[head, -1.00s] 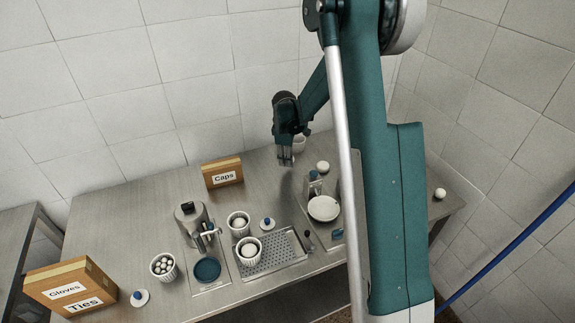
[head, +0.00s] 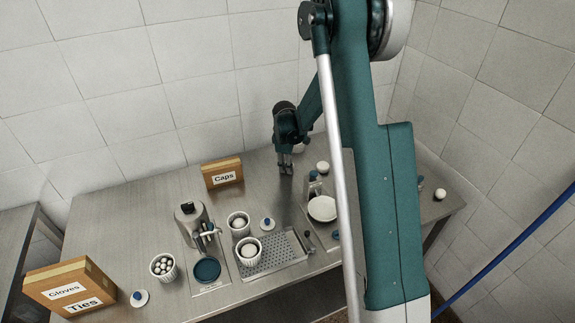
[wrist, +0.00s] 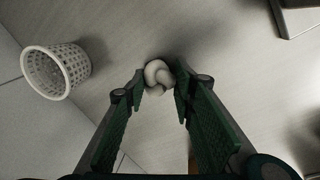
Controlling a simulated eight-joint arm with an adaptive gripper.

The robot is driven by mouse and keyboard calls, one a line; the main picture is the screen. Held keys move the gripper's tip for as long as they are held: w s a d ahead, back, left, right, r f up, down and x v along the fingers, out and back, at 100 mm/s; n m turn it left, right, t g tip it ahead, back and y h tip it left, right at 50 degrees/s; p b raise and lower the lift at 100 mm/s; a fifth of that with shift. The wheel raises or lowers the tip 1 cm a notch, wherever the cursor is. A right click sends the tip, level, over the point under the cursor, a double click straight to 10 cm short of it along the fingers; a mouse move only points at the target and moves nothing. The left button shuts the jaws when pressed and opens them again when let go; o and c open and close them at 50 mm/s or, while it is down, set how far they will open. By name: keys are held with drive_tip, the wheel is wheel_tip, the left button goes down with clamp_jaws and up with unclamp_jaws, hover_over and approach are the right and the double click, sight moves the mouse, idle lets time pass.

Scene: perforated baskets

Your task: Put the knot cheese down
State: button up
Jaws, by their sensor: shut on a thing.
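The knot cheese (wrist: 159,75) is a small white twisted ball between the fingertips of my gripper (wrist: 158,92) in the wrist view. My gripper is shut on it, with a green finger on each side. In the head view my gripper (head: 286,168) points down, low over the back of the steel table (head: 130,215), right of the Caps box. The cheese is too small to make out there. I cannot tell whether it touches the table.
A white perforated basket (wrist: 57,70) stands at the left in the wrist view. The Caps box (head: 222,172) is left of my gripper in the head view. A white plate (head: 322,208) and a glass jar (head: 314,184) stand to its front right. Bare steel lies in front of it.

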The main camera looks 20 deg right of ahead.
drive_tip(key=shift+f, duration=0.15)
drive_tip(key=o, duration=0.9)
drive_tip(key=shift+s+a+r+p, duration=0.1)
drive_tip(key=shift+s+a+r, duration=0.15)
drive_tip(key=shift+r, duration=1.8)
drive_tip(key=shift+s+a+r+p, duration=0.1)
drive_tip(key=shift+s+a+r, duration=0.15)
drive_tip(key=shift+r, duration=1.75)
drive_tip(key=shift+s+a+r+p, duration=0.15)
drive_tip(key=shift+s+r, duration=0.2)
drive_tip(key=shift+r, duration=1.7)
